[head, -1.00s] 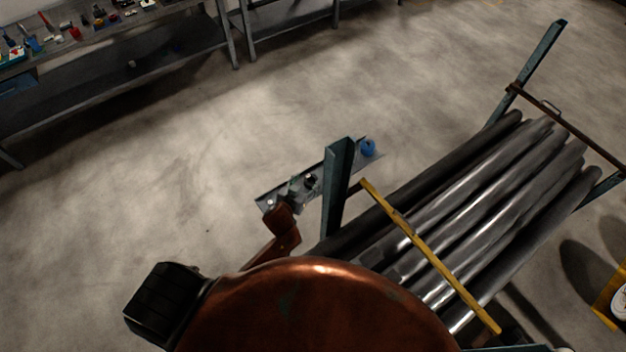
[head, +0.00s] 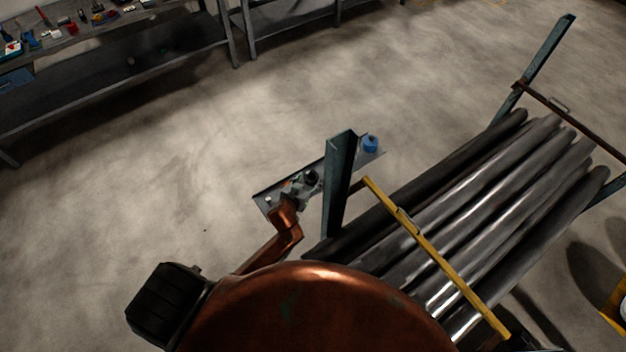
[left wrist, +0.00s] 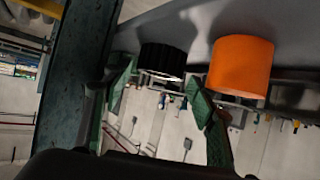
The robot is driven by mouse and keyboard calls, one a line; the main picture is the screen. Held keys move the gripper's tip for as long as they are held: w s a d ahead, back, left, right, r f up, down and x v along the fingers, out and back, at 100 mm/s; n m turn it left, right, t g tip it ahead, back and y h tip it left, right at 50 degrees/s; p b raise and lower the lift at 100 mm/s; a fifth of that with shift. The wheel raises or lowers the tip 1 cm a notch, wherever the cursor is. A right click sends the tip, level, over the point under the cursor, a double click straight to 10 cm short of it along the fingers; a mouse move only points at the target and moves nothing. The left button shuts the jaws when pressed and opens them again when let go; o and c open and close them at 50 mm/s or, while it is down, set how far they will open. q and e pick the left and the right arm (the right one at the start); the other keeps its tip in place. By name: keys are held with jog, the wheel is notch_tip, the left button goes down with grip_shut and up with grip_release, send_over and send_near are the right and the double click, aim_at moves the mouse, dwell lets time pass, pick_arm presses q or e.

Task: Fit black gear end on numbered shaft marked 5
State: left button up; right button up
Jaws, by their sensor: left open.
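The black gear end (left wrist: 162,60), a ribbed black cylinder, shows in the left wrist view against a grey plate. In the head view it is a small dark round shape (head: 311,177) on a narrow grey shelf (head: 264,197). My left gripper (head: 302,189) is at the shelf, right by the gear end. In the left wrist view its green-padded fingers (left wrist: 163,93) are open, with the gear end showing in the gap between them; I cannot tell if they touch it. No number 5 or shaft marking is readable. My right gripper is not in view.
An orange cylinder (left wrist: 241,66) stands close beside the gear end. A blue cylinder (head: 370,144) sits at the shelf's far end. A teal post (head: 338,185) rises close to my left gripper. Long grey rolls (head: 480,205) lie behind a yellow bar (head: 430,255). Floor at left is clear.

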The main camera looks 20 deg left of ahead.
aim_at(313, 174)
pick_arm(q)
jog(key=x, duration=0.3)
jog(key=shift+w+f, duration=0.1)
jog(key=shift+w, duration=0.15)
jog(key=c, duration=1.3)
